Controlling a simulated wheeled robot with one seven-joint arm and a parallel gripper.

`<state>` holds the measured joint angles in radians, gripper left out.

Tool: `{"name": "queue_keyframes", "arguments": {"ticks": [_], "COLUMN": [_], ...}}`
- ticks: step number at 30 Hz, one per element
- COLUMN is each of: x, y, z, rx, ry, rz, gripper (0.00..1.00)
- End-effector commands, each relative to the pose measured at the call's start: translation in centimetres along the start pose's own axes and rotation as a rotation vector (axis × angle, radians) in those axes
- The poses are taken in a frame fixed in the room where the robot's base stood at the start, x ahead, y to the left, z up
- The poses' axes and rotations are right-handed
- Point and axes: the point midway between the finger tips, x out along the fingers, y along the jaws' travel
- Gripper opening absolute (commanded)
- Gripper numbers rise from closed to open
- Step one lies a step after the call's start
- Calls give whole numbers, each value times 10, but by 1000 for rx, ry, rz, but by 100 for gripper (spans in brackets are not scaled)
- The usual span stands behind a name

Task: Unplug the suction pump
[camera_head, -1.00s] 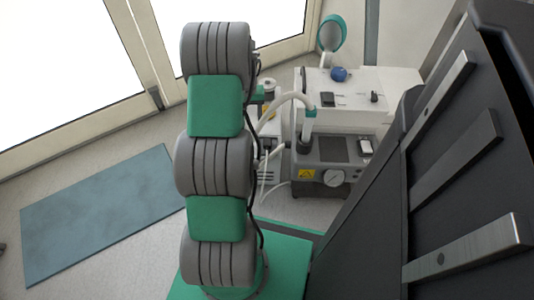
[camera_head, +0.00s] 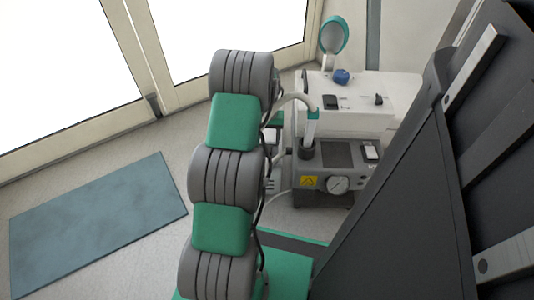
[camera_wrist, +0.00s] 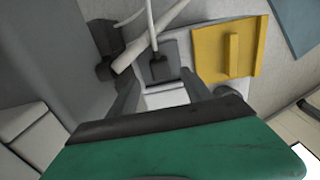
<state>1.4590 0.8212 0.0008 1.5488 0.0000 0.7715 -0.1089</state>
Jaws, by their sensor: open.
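The suction pump (camera_head: 325,168) appears to be the grey unit with a round gauge, a yellow warning label and a pale hose, standing on the floor in the head view. In the wrist view, a dark grey plug (camera_wrist: 160,69) with a thin cable lies ahead of my gripper (camera_wrist: 158,82). A pale block lies just below the plug, between the fingers. My gripper is open, its dark fingers either side of that space, and nothing is visibly held. Whether the fingers touch the plug cannot be told.
A white cabinet (camera_head: 390,105) with a blue ball (camera_head: 341,77) stands behind the pump. A large dark panel (camera_head: 400,190) with metal strips fills the right side. A yellow panel (camera_wrist: 230,48) and a pale hose (camera_wrist: 150,37) lie close to the fingers. Floor around the blue-grey mat (camera_head: 95,225) is clear.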

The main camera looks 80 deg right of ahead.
Motion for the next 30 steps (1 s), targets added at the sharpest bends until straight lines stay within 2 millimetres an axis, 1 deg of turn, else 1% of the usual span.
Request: {"name": "queue_keyframes", "arguments": {"ticks": [1,6,10,14,30], "x": [15,38,53,57,56], "y": [0,0,0,0,0], "z": [0,0,0,-1,0], "rx": [0,0,0,0,0], "ry": [-1,0,0,1,1], "rz": [0,0,0,0,0], "gripper": [58,58,58,58,58]}}
